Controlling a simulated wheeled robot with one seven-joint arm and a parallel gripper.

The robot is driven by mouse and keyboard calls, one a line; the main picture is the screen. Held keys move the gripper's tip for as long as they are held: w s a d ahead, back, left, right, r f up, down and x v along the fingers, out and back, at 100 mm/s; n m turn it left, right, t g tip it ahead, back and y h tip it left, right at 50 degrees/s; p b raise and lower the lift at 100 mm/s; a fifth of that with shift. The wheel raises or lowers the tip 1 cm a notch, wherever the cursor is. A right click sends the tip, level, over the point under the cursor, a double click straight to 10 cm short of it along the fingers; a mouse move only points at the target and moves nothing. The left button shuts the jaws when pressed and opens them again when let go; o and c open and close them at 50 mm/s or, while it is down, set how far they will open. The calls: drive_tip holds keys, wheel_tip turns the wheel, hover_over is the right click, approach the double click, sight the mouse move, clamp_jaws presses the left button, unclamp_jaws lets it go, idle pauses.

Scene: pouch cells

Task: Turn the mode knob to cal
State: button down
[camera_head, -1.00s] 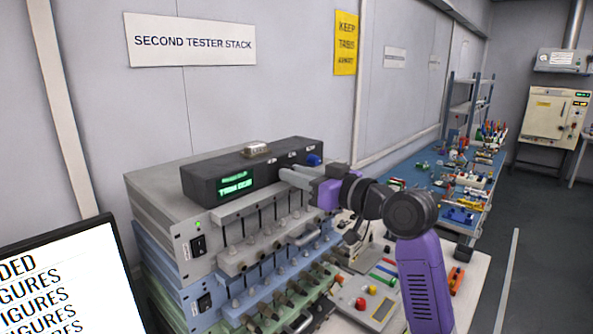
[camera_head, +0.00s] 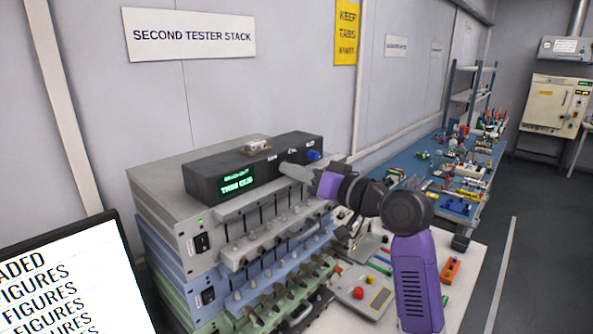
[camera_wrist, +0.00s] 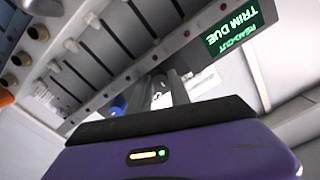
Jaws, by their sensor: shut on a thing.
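A black box (camera_head: 205,187) with a green lit display reading TRIM DUE (camera_head: 236,180) sits on top of the tester stack. Small labels, one seeming to read CAL, run along its top front edge. My gripper (camera_head: 284,168) is at the right part of its front face, shut on what appears to be the mode knob. The fingers hide the knob, so I cannot read its pointing direction. A blue knob (camera_head: 314,155) is just right of the fingers. The wrist view shows my fingers (camera_wrist: 172,82) against the box, the display (camera_wrist: 228,33) and the blue knob (camera_wrist: 119,105).
Below the box, the stacked grey (camera_head: 165,208), blue and green testers carry rows of projecting clips and levers. A monitor (camera_head: 75,285) stands at front left. A panel with a red button (camera_head: 358,293) and a blue bench (camera_head: 455,190) lie to the right.

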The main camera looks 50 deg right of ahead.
drive_tip(key=c, duration=1.2)
unclamp_jaws()
drive_tip(key=s+b, duration=0.2)
drive_tip(key=s, duration=0.6)
drive_tip(key=shift+d, duration=0.15)
